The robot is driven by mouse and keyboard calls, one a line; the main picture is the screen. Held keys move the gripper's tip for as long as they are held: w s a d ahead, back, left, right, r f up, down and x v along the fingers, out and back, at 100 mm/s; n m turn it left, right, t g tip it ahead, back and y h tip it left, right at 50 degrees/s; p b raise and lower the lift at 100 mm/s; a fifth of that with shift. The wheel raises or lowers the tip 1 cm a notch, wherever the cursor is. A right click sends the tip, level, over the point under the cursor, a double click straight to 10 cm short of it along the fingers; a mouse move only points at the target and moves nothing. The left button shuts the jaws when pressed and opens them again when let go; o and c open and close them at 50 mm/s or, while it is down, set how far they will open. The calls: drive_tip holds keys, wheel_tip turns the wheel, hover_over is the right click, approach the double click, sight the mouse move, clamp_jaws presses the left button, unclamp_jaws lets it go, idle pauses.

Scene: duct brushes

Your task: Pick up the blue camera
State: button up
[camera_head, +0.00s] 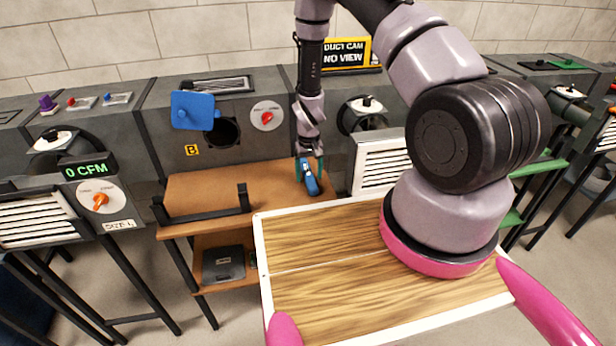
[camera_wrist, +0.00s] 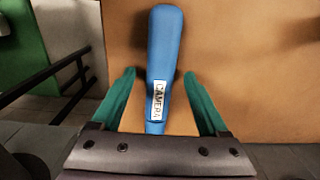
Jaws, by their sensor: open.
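The blue camera (camera_head: 311,182) lies on the brown wooden shelf, near its right end in the head view. In the wrist view the blue camera (camera_wrist: 164,62) is a long rounded blue body with a white label reading "CAMERA". My gripper (camera_head: 310,164) is over its far end in the head view. In the wrist view my gripper (camera_wrist: 158,78) has its two green fingers apart, one on each side of the camera, with a gap visible on both sides. The camera's lower end is hidden by the gripper body in the wrist view.
A black rail (camera_head: 205,214) runs along the shelf's front left. A wooden tray (camera_head: 262,240) with a white rim is in front. Duct machines stand behind; one has a blue flap (camera_head: 193,110). The shelf (camera_head: 215,185) is mostly bare.

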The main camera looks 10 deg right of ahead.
clamp_jaws()
idle(1.3)
